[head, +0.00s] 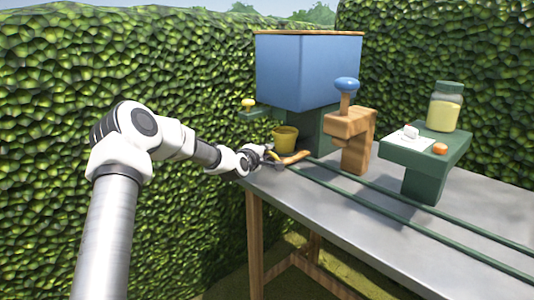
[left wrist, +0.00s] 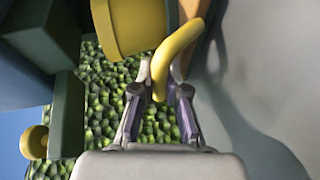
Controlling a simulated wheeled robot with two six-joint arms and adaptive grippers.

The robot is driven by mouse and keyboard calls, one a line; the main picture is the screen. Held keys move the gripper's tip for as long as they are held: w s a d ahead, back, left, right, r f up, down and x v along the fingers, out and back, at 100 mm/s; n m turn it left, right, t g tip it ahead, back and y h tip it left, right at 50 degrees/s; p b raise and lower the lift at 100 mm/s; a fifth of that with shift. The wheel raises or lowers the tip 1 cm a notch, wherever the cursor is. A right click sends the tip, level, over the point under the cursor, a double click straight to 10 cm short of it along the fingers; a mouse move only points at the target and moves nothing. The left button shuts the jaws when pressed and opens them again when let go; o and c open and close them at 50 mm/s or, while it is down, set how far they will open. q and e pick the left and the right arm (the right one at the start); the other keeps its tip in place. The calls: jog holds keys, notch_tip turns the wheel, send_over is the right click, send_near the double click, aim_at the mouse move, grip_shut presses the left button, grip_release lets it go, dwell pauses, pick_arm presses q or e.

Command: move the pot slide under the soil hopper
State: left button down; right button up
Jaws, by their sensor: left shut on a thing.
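The yellow pot (head: 285,138) stands upright on the wooden pot slide (head: 293,158) at the left end of the rails. The blue soil hopper (head: 308,70) is above and behind it on a green stand; I cannot tell whether the pot is directly beneath its outlet. My left gripper (head: 268,155) is at the slide's left side. In the left wrist view the gripper (left wrist: 162,88) is shut on the curved yellow handle (left wrist: 178,45), with the pot (left wrist: 140,22) just beyond. My right gripper is not in view.
Two green rails (head: 400,216) run along the grey table (head: 350,225) to the right. A wooden post with a blue knob (head: 346,84) stands beside the hopper. A green stand (head: 428,160) holds a jar (head: 445,108). A hedge (head: 60,80) encloses the table.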

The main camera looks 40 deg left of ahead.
pick_arm(q)
jog(key=shift+a+r, duration=0.15)
jog(key=c, duration=1.5)
grip_release()
jog(key=o, duration=0.3)
jog(key=shift+a, duration=0.2)
jog(key=shift+d, duration=0.1)
jog(key=shift+s+d, duration=0.1)
jog(key=shift+s, duration=0.1)
jog(key=v, duration=0.7)
jog(key=shift+f, duration=0.25)
